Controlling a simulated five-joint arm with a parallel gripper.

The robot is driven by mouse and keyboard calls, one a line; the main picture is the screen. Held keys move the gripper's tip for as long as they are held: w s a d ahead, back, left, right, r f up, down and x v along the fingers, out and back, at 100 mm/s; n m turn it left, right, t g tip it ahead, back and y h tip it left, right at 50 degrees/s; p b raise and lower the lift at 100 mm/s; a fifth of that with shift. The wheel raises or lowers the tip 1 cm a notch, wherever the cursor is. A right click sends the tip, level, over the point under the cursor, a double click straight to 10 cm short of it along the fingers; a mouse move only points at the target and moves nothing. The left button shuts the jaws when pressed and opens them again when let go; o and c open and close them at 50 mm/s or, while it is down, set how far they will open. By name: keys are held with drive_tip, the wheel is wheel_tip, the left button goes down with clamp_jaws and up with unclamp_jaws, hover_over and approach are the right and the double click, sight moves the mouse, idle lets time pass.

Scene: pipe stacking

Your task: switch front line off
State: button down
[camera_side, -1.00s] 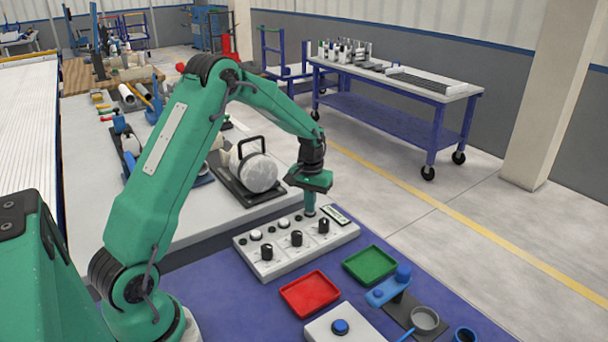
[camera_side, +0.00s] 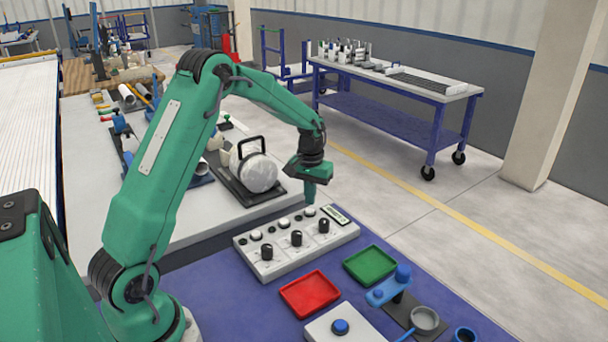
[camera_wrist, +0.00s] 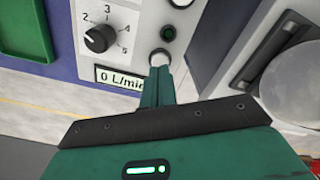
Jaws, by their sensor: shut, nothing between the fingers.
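A pale control panel (camera_side: 280,262) carries three black knobs, a row of white buttons and dark round lights. My gripper (camera_side: 310,200) is shut and empty, just above the white button at the panel's right end (camera_side: 310,211). In the wrist view my fingertips (camera_wrist: 160,68) overlap the lower edge of that button (camera_wrist: 160,56). A dark green, unlit-looking light (camera_wrist: 168,33) sits beside it. A numbered knob (camera_wrist: 98,37) is nearby, and the display (camera_wrist: 118,77) reads "0 L/min", partly hidden by my fingers.
A red tray (camera_side: 310,293) and a green tray (camera_side: 370,265) lie in front of the panel. A blue-button box (camera_side: 340,328) and a blue fixture (camera_side: 388,290) stand nearer the camera. A large round white part with a black handle (camera_side: 258,172) stands behind the panel.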

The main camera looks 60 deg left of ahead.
sight(310, 211)
drive_tip(key=shift+r, duration=2.15)
drive_tip(key=s+d+r+m+t, duration=0.3)
drive_tip(key=s+d+r, duration=0.75)
drive_tip(key=r, duration=0.25)
drive_tip(key=s+d+m+t, duration=0.1)
drive_tip(key=s+d, duration=0.1)
drive_tip(key=s, duration=0.5)
drive_tip(key=s+d+m+t, duration=0.1)
drive_tip(key=s+d+m, duration=0.1)
drive_tip(key=s, duration=0.6)
drive_tip(key=shift+d+r+t, duration=0.3)
drive_tip(key=shift+d+r, duration=0.15)
drive_tip(key=shift+d, duration=0.4)
